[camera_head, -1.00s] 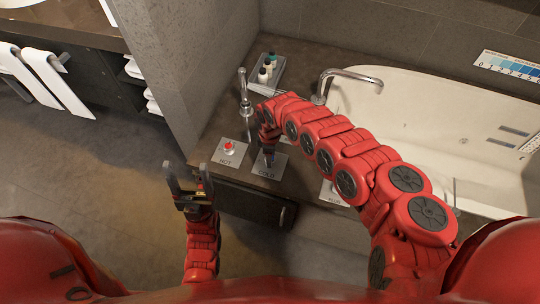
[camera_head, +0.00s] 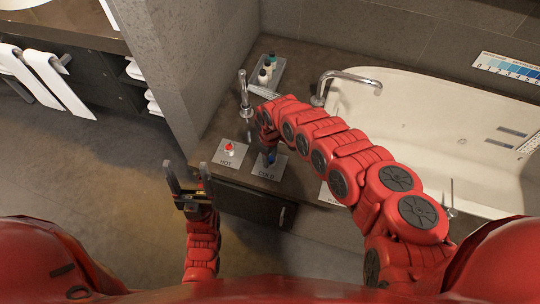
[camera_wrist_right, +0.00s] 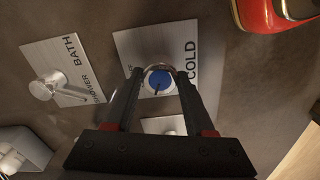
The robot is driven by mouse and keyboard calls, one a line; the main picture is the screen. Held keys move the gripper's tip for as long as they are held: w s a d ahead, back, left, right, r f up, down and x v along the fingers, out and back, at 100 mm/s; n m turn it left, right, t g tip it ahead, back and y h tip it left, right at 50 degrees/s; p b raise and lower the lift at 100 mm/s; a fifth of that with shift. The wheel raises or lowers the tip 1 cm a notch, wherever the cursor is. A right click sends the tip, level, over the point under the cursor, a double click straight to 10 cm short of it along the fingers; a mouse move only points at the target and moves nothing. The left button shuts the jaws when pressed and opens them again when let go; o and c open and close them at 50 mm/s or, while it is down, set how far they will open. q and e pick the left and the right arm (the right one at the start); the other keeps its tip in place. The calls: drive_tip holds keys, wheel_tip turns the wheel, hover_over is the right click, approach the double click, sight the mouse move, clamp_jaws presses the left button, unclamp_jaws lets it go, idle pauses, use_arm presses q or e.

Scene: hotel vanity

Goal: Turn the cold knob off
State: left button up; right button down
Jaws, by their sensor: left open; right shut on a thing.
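The cold knob is blue and sits on a square metal plate (camera_head: 261,176) marked COLD at the counter's front. In the right wrist view the blue cold knob (camera_wrist_right: 160,79) is between the two black fingers, with a dark pointer mark on its face. My right gripper (camera_wrist_right: 159,74) is shut on the knob from above. In the head view my right gripper (camera_head: 267,143) reaches down over the plate and hides most of the knob. My left gripper (camera_head: 187,174) is open and empty, fingers up, in front of the counter and left of the knob plates.
The red hot knob (camera_head: 229,149) on its HOT plate stands just left of the cold plate. A tall tap (camera_head: 245,100), a tray of small bottles (camera_head: 266,70), a curved bath spout (camera_head: 350,76) and a white bathtub (camera_head: 420,115) lie behind. A BATH/SHOWER lever (camera_wrist_right: 42,88) is close by.

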drive_tip(key=m+p, duration=0.1)
drive_tip(key=m, duration=0.3)
drive_tip(key=shift+r+m, duration=0.1)
drive_tip(key=shift+m, duration=0.2)
drive_tip(key=m+p, duration=0.1)
drive_tip(key=m, duration=0.1)
drive_tip(key=shift+m, duration=0.3)
drive_tip(key=m, duration=0.3)
drive_tip(key=shift+w+m, duration=0.1)
drive_tip(key=shift+m, duration=1.2)
drive_tip(key=shift+c, duration=1.3)
unclamp_jaws()
